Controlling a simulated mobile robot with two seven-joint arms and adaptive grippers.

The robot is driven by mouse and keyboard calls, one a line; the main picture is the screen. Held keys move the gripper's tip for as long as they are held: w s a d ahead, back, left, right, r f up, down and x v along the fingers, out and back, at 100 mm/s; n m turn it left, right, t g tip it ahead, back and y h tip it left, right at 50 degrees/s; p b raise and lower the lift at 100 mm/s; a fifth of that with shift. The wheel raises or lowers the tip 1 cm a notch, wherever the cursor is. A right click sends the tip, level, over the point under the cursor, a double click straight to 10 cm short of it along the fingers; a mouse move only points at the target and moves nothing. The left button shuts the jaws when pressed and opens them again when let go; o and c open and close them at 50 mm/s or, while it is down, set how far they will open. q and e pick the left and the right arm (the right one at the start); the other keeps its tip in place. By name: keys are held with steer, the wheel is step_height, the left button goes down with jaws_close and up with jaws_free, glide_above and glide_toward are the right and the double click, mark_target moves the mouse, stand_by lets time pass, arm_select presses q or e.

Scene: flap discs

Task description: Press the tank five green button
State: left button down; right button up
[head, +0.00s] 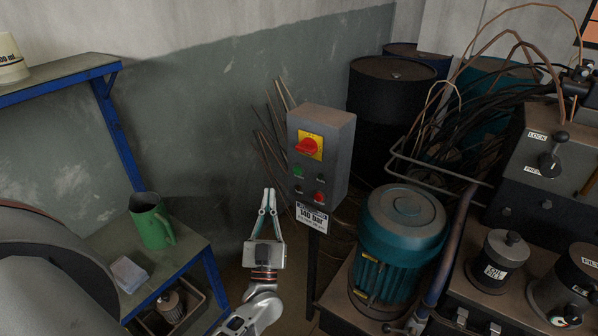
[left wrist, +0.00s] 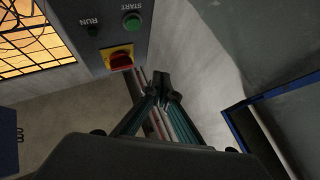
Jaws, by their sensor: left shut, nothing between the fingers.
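A grey control box (head: 321,152) stands on a post near the middle of the head view. Its green button (head: 298,172) sits on the front face, below a red rotary switch (head: 307,147) on a yellow plate. The green button (left wrist: 132,21) also shows in the left wrist view, near "START" lettering. No tank five marking is readable. My left gripper (head: 268,191) points up, left of and lower than the green button in the head view. Its fingertips (left wrist: 161,88) are together and empty, and appear apart from the box. My right gripper is not in view.
A red button (head: 319,197) is low on the box, above a "140 Bar" sign (head: 312,217). A teal motor (head: 402,240) stands right of the post. A blue-framed shelf with a green jug (head: 152,221) is at left. Thin rods lean behind the box.

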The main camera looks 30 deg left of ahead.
mark_target(298, 171)
arm_select(q)
steer(key=w+b, duration=0.3)
steer(key=w, duration=0.5)
steer(key=shift+w+d, duration=0.35)
steer(key=shift+w, duration=0.05)
stand_by(0.3)
stand_by(0.8)
steer(key=shift+w+b, duration=0.1)
steer(key=shift+b, duration=0.2)
steer(key=shift+w, duration=0.35)
